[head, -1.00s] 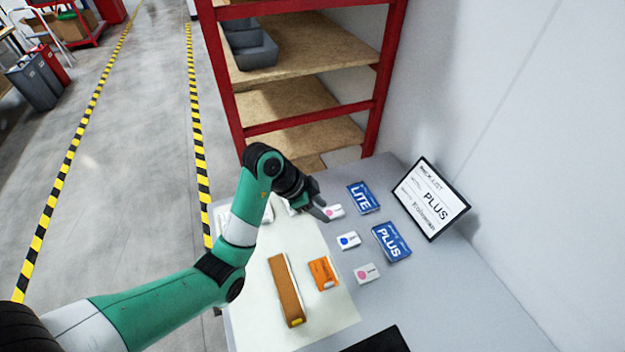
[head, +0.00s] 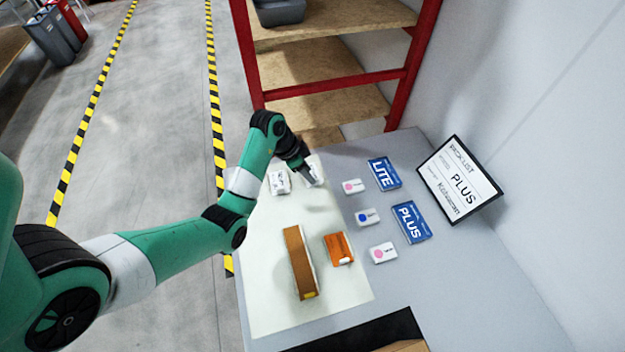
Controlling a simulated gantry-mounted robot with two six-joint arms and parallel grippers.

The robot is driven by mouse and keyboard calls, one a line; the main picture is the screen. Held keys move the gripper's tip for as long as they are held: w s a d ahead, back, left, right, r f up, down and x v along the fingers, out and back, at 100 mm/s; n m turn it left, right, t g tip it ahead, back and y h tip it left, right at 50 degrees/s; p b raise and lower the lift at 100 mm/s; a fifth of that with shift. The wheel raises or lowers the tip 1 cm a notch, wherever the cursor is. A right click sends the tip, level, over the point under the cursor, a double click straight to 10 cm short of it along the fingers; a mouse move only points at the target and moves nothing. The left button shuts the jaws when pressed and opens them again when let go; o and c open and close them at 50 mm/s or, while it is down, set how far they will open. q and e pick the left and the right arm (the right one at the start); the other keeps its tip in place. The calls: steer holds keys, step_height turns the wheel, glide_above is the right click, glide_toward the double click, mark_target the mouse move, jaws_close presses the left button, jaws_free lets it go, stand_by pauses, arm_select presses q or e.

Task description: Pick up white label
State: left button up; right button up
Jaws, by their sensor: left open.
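My left gripper (head: 312,181) is open at the far end of the pale mat (head: 270,240), pointing down over a white item (head: 317,163) that it partly hides. Just left of it lies a white piece with dark print (head: 279,182). I cannot tell which of these is the white label, or whether the fingers touch anything. Small white packs lie right of the mat: one with a pink mark (head: 353,187), one with a blue dot (head: 367,217) and one with a pink dot (head: 382,253). My right gripper is out of view.
A brown bar-shaped part (head: 300,262) and an orange pack (head: 339,249) lie on the mat. Blue LITE (head: 384,174) and PLUS (head: 411,222) cards lie to the right. A pick-list screen (head: 459,180) stands by the wall. A dark-rimmed box (head: 370,333) is at the front.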

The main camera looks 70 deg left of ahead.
mark_target(311, 172)
arm_select(q)
steer(key=b+x, duration=0.2)
steer(key=x, duration=0.1)
steer(key=b+x, duration=0.1)
steer(key=x, duration=0.1)
steer(key=shift+w+a+f+b, duration=0.1)
steer(key=shift+a+f+b, duration=0.05)
steer(key=shift+a+b, duration=0.2)
jaws_close()
